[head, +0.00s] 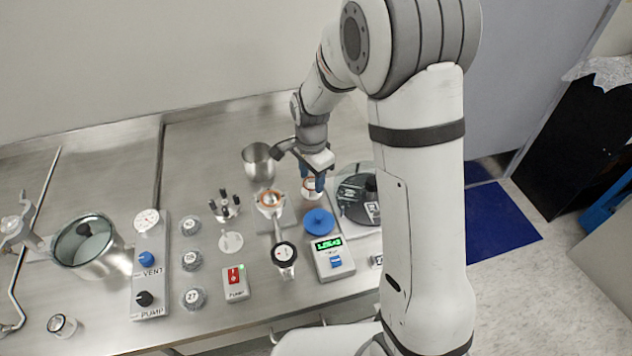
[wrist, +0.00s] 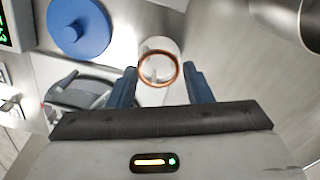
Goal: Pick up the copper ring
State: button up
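The copper ring (wrist: 158,86) shows in the wrist view just past my fingertips, around or on top of a small white round piece. My gripper (wrist: 160,78) is open, with one blue finger on each side of the ring's near part. I see no clear contact between fingers and ring. In the head view my gripper (head: 315,182) points down over the bench, and its fingers partly hide the white piece (head: 308,192) with a copper-coloured rim. Whether the ring is level with the fingertips or below them I cannot tell.
A fitting with an orange-brown rim (head: 268,197) stands left of my gripper. A dark round device (head: 358,197) is close on the right, and a metal cup (head: 259,163) stands behind left.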

jog(key=c, duration=0.5)
jog(key=shift+o, duration=0.2)
jog(key=shift+r, duration=0.1)
jog(key=shift+r+p, duration=0.3)
jog(key=shift+p, duration=0.1)
notch_tip(320, 180, up, 10)
jog(key=shift+f+b, duration=0.1)
jog(key=shift+b, duration=0.5)
jog(key=shift+c, duration=0.6)
